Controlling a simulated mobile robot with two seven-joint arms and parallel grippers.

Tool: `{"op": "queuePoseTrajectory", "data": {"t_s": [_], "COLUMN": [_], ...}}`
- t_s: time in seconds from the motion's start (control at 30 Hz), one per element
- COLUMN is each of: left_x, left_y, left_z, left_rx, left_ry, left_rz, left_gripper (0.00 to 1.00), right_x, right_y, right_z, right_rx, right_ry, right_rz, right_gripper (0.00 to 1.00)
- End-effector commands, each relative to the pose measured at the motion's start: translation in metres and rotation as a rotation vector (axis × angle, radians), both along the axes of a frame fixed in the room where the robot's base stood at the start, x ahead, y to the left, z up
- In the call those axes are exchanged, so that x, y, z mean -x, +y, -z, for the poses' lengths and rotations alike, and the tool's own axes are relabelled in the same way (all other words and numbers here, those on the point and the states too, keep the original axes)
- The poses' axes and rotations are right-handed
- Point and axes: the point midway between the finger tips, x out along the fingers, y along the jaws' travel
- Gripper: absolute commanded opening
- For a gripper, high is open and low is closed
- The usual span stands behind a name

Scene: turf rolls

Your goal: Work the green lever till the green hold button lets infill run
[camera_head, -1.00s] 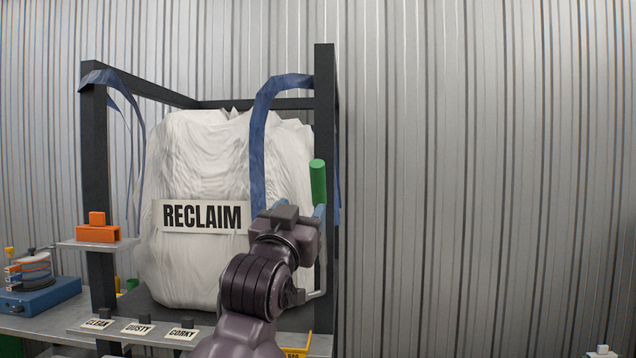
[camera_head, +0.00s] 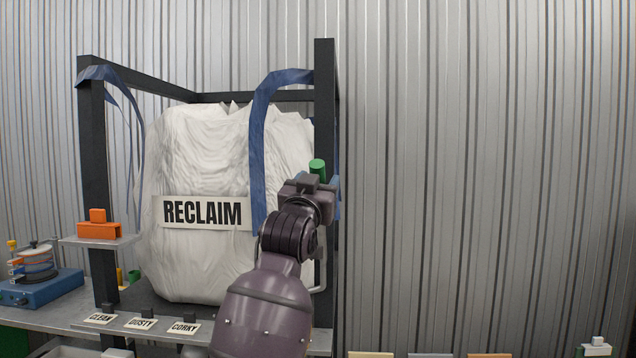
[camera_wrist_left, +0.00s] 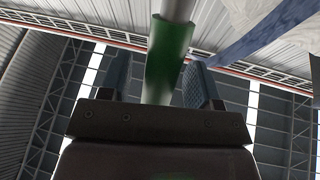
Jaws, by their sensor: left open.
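The green lever grip (camera_head: 317,167) stands at the right post of the bag frame. In the head view only its top shows above my left gripper (camera_head: 318,184), which hides the rest. In the left wrist view the green grip (camera_wrist_left: 168,58) runs upright between the two blue-padded fingers of my left gripper (camera_wrist_left: 158,82), with a grey rod above it. The fingers are open, one on each side of the grip, with gaps visible. I cannot make out the green hold button. My right gripper is not in view.
A white bulk bag (camera_head: 190,262) with a RECLAIM sign (camera_head: 203,212) hangs in the dark frame, a blue strap (camera_head: 258,150) close left of my gripper. An orange block (camera_head: 100,231) sits on a side shelf. A blue device (camera_head: 40,288) stands far left. Right of the frame is open.

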Motion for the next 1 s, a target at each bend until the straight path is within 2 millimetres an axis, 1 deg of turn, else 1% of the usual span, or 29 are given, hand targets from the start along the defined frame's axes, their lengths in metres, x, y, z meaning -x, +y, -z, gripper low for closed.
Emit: {"op": "queuePoseTrajectory", "data": {"t_s": [0.2,0.23,0.5,0.6,0.73,0.83,1.0], "left_x": [0.000,0.000,0.000,0.000,0.000,-0.005,-0.023], "left_y": [0.000,0.000,0.000,0.000,0.000,0.000,-0.001], "left_z": [0.000,0.000,0.000,0.000,0.000,-0.003,-0.015], "left_rx": [0.000,0.000,0.000,0.000,0.001,-0.001,-0.001], "left_ry": [0.000,0.000,0.000,0.000,0.002,0.020,0.101], "left_rz": [0.000,0.000,0.000,0.000,0.000,0.000,0.000], "left_gripper": [0.57,0.54,0.12,0.00,0.00,0.00,0.00], "right_x": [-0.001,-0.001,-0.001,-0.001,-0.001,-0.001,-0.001], "right_y": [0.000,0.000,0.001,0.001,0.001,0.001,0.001], "right_z": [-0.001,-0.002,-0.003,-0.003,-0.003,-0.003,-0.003], "right_rx": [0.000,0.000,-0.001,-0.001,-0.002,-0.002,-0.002], "right_ry": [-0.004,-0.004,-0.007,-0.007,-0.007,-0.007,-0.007], "right_rz": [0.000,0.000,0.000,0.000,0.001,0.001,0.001], "right_gripper": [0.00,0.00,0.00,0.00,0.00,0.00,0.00]}}
